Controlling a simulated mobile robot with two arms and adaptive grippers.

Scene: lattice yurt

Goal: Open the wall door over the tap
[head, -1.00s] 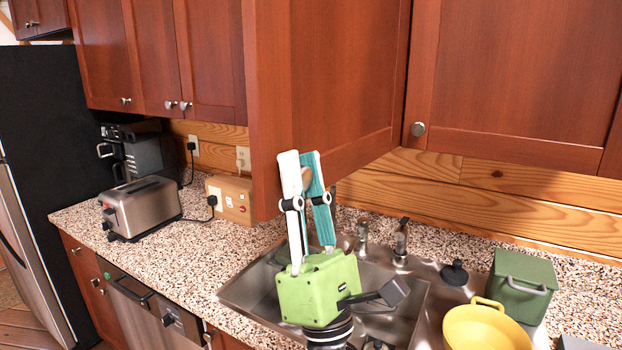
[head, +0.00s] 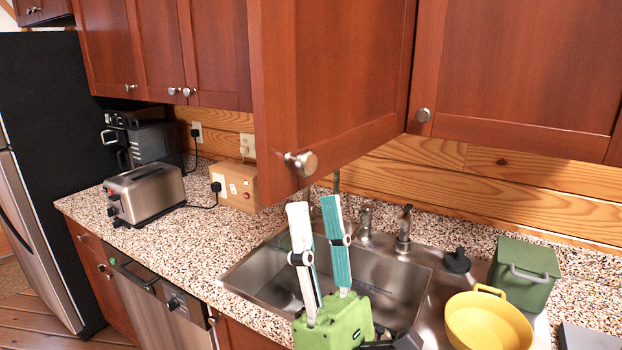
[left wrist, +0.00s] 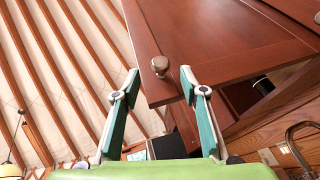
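The reddish-brown wall door (head: 350,85) over the tap (head: 404,232) stands swung out from the wall cabinets, toward me. Its round metal knob (head: 302,163) is near its lower left corner. My left gripper (head: 315,206) is below the knob, fingers spread apart with nothing between them, clear of the door in the head view. In the left wrist view the door (left wrist: 225,45) and knob (left wrist: 160,66) lie beyond the open fingertips (left wrist: 160,82). The cabinet's inside is mostly hidden by the door. My right gripper is not in view.
Below is a steel sink (head: 385,280). A yellow bowl (head: 487,322), a green box (head: 524,273) and a black stopper (head: 457,261) are right of it. A toaster (head: 145,193) and a wooden socket box (head: 236,184) stand on the left counter. A neighbouring shut door (head: 530,75) is at right.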

